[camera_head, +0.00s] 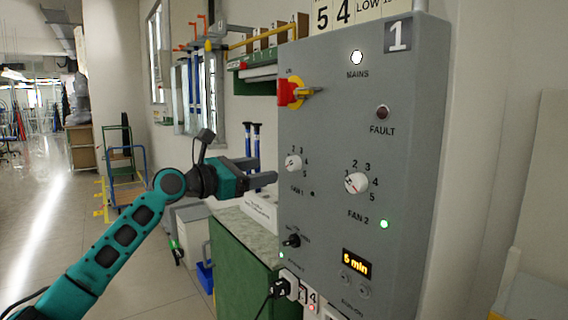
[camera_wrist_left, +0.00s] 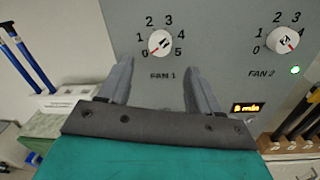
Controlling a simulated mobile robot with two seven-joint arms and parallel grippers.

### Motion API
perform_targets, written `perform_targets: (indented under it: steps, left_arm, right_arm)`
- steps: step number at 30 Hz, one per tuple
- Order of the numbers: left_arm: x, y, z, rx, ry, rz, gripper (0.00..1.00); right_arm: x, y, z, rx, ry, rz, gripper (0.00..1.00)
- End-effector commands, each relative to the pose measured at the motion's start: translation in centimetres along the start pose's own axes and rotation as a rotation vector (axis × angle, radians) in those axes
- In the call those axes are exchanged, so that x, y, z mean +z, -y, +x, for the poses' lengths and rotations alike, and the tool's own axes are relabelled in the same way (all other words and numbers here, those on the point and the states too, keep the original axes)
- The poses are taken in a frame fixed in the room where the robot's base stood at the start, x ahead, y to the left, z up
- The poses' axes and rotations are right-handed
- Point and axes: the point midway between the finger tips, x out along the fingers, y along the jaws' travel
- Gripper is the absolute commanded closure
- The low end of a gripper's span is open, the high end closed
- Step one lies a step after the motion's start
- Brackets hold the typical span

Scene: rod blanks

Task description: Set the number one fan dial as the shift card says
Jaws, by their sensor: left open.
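The FAN 1 dial (camera_head: 293,163) is a small white round knob on the grey panel (camera_head: 330,110), with numbers around it. In the left wrist view the FAN 1 dial (camera_wrist_left: 161,43) has a short red mark towards the lower left, near the 0. My left gripper (camera_head: 272,170) is open and empty just left of the panel. In the wrist view its fingers (camera_wrist_left: 160,72) point at the panel below the dial, apart from it. A card (camera_head: 345,13) above the panel shows 5, 4 and LOW, cut off by the frame. I cannot tell if it is the shift card.
The FAN 2 dial (camera_head: 357,183) is right of FAN 1. A red and yellow switch (camera_head: 291,92) juts out above, and a black knob (camera_head: 291,240) sits below. Open floor lies left.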

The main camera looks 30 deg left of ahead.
Motion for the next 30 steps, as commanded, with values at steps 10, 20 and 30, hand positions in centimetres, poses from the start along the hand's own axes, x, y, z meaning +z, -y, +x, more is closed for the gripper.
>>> perform_targets:
  steps: [10,20,30]
  left_arm:
    - [0.2,0.0,5.5,0.000,0.003,-0.002,0.37]
    - [0.0,0.0,7.6,0.000,0.000,0.001,0.37]
    - [0.0,0.0,7.6,0.000,0.000,0.001,0.47]
  right_arm:
    - [-0.9,0.0,-0.6,0.000,0.000,0.000,0.57]
    - [-1.0,0.0,-0.7,0.000,0.000,0.000,0.57]
    - [-1.0,-0.1,-0.7,0.000,0.000,0.000,0.57]
